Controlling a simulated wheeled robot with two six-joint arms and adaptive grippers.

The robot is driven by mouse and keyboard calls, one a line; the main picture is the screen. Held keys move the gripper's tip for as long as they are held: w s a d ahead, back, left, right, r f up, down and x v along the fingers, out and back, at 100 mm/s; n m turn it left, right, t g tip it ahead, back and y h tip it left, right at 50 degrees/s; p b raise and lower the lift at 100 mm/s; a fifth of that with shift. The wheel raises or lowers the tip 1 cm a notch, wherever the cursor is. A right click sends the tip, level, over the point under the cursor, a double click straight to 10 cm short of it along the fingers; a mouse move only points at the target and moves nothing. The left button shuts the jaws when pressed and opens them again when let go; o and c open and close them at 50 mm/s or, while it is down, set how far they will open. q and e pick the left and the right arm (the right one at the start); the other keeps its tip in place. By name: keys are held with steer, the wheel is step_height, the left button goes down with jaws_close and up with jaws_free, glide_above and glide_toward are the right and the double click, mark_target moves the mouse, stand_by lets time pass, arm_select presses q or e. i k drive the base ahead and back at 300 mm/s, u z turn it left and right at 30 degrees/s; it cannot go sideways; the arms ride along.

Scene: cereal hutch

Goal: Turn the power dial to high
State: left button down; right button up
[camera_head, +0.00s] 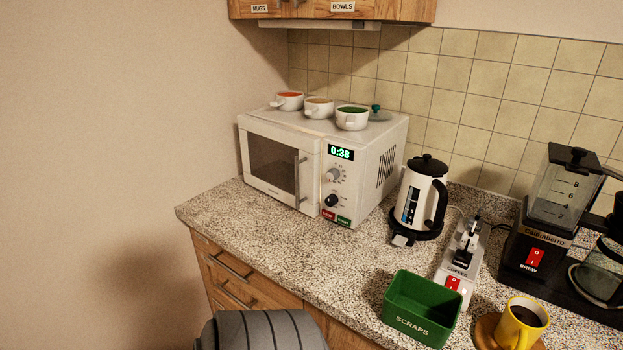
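The white microwave (225,120) stands on the counter against the left wall, its door shut. Its control panel has a green display (341,152) reading 0:38. Below the display are an upper light-coloured dial (333,175) with marks around it and a lower dark dial (331,201). The dial labels are too small to read, so I cannot tell which is the power dial or where it points. A red button (328,214) and a green button (343,221) sit at the panel's bottom. Neither of my grippers is in view.
Several small bowls, one a white bowl (352,122), stand on the microwave. A kettle (423,195) stands right of it. Further right are a green scraps bin (421,308), a coffee grinder (460,255), a yellow mug (521,325) and a coffee maker (545,240). The counter before the microwave is clear.

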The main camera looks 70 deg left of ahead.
mark_target(331, 201)
steer(key=u, duration=0.05)
steer(key=i, duration=0.15)
steer(key=u, duration=1.55)
